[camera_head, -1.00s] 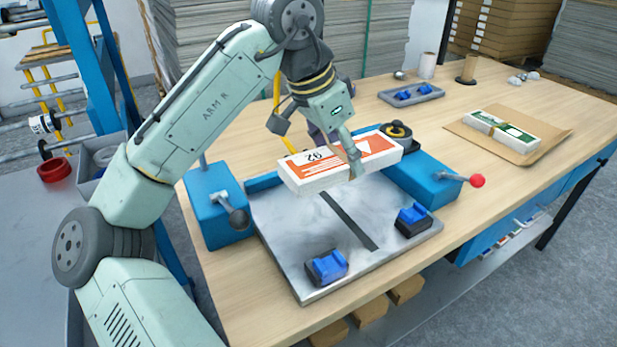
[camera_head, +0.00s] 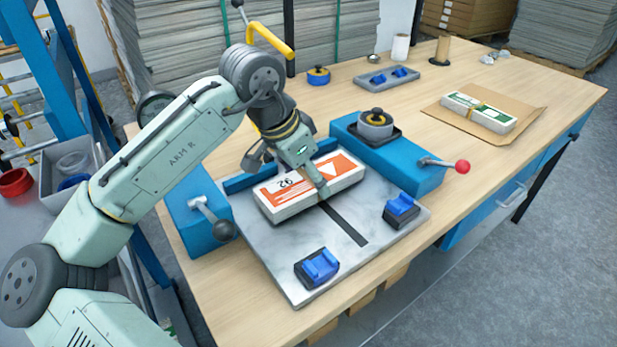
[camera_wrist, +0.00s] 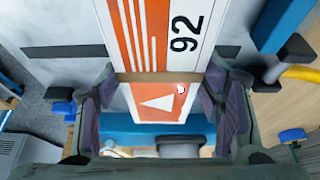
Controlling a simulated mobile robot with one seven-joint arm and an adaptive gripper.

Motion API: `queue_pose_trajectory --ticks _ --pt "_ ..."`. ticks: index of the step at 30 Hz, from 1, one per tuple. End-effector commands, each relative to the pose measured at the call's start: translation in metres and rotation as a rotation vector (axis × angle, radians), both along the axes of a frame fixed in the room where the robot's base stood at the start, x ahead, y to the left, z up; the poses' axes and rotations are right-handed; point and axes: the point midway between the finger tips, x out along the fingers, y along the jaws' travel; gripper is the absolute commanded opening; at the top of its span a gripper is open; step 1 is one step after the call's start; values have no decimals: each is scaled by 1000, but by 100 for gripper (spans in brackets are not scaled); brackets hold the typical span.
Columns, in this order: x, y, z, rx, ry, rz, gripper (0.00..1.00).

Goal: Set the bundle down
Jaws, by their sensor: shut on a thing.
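The bundle (camera_head: 285,200) is a flat white stack with an orange and white top marked "92". A brown band crosses it in the wrist view (camera_wrist: 150,35). My gripper (camera_head: 320,186) is shut on it across its middle from above, with one finger on each long side. The bundle lies level, at or very close to the grey metal plate (camera_head: 345,262), near the blue fence at the plate's back. I cannot tell whether its underside touches the plate. In the wrist view my gripper (camera_wrist: 160,98) has dark fingers on both sides of the bundle.
Two blue-topped blocks (camera_head: 317,267) (camera_head: 401,210) stand on the plate's front part. Blue housings flank the plate, the right one (camera_head: 405,165) with a red-knobbed lever (camera_head: 463,166). A green and white bundle (camera_head: 480,112) lies on brown paper at the right.

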Motion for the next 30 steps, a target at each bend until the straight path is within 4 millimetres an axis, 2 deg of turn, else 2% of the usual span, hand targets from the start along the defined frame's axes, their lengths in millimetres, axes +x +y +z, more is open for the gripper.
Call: queue_pose_trajectory --ticks 3,11,12,21,30 --pt "0 0 -8 -1 -1 -1 16" --pt "0 0 -10 -1 -1 -1 16" --pt "0 0 -10 -1 -1 -1 62" --pt "0 0 -10 -1 -1 -1 81" --pt "0 0 -8 0 0 -1 81"
